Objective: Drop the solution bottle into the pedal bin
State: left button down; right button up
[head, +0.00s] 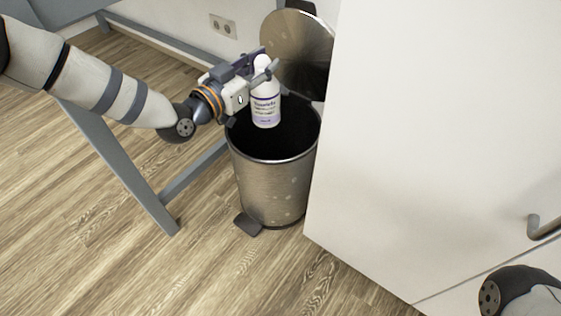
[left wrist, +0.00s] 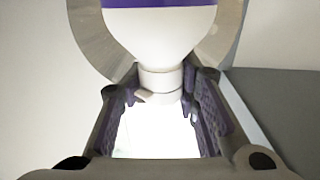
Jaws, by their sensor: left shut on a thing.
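The solution bottle (head: 265,104) is white with a purple-grey label and hangs upright over the open mouth of the pedal bin. My left gripper (head: 264,68) is shut on its neck near the top. In the left wrist view the bottle (left wrist: 160,45) shows its white shoulder and neck between the two fingers of my left gripper (left wrist: 160,105). The pedal bin (head: 270,185) is brushed metal with a dark inside, and its round lid (head: 297,45) stands open behind the bottle. The bin's pedal (head: 247,224) is at its front foot. My right gripper is not in view.
A white cabinet (head: 430,130) with a handle (head: 543,228) stands close against the bin's right side. A grey table leg (head: 125,165) stands left of the bin. A wall socket (head: 223,26) is behind. The wooden floor (head: 130,260) in front is clear.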

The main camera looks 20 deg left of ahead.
pick_arm(q)
notch_tip(320, 180, down, 2)
jog(key=shift+f+b, duration=0.1)
jog(key=shift+b, duration=0.3)
jog(key=shift+r, duration=0.25)
jog(key=c, duration=1.1)
grip_release()
jog(key=shift+f, duration=0.15)
jog(key=v, duration=1.2)
